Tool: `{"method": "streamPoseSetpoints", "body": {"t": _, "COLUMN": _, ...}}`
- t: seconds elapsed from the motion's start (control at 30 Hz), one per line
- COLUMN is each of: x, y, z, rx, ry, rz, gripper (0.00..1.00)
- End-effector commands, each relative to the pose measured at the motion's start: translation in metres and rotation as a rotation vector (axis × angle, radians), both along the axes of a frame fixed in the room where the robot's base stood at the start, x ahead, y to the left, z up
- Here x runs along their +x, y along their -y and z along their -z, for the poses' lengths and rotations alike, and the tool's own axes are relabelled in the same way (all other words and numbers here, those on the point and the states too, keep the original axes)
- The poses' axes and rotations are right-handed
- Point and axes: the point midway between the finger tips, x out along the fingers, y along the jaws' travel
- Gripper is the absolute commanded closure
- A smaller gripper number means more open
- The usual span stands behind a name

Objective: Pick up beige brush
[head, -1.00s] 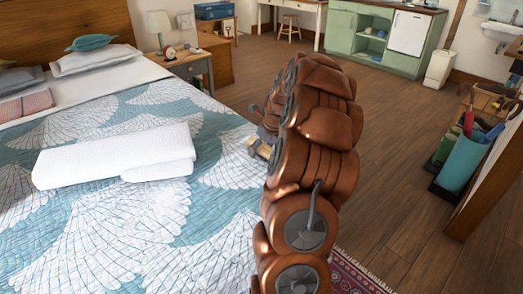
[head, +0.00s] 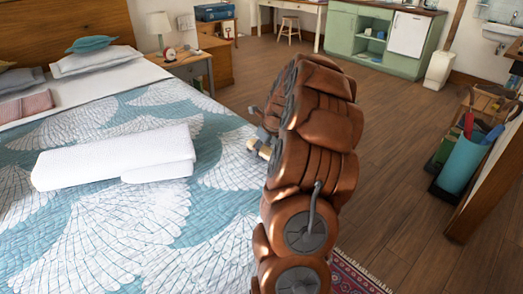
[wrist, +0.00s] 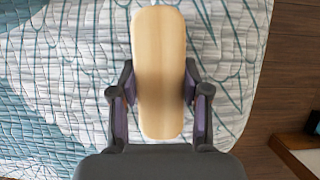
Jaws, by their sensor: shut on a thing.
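The beige brush (wrist: 160,70) fills the middle of the wrist view as a long, rounded, pale wooden shape. My gripper (wrist: 160,88) is shut on it, with one finger against each long side. The underside of the brush is hidden, so I cannot see bristles. In the head view, the brush (head: 261,149) shows only as a small pale end beside the gripper, near the bed's right edge. My brown arm hides most of the gripper and brush there.
The bed (head: 110,225) with a teal and white quilt lies left and below. A folded white towel (head: 115,158) rests on it. A nightstand (head: 188,68) stands behind. A teal bin (head: 460,165) stands at right. The wooden floor between is open.

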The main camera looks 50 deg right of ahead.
Motion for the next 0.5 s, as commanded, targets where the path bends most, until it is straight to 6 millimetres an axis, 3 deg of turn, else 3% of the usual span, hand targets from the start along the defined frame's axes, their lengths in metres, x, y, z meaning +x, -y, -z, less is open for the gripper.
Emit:
{"method": "streamPoseSetpoints", "body": {"t": 0.17, "x": 0.001, "y": 0.0, "z": -0.003, "rx": -0.002, "ry": 0.003, "rz": -0.001, "gripper": 0.92}}
{"method": "streamPoseSetpoints", "body": {"t": 0.5, "x": 0.001, "y": 0.001, "z": -0.044, "rx": -0.005, "ry": 0.003, "rz": 0.001, "gripper": 0.92}}
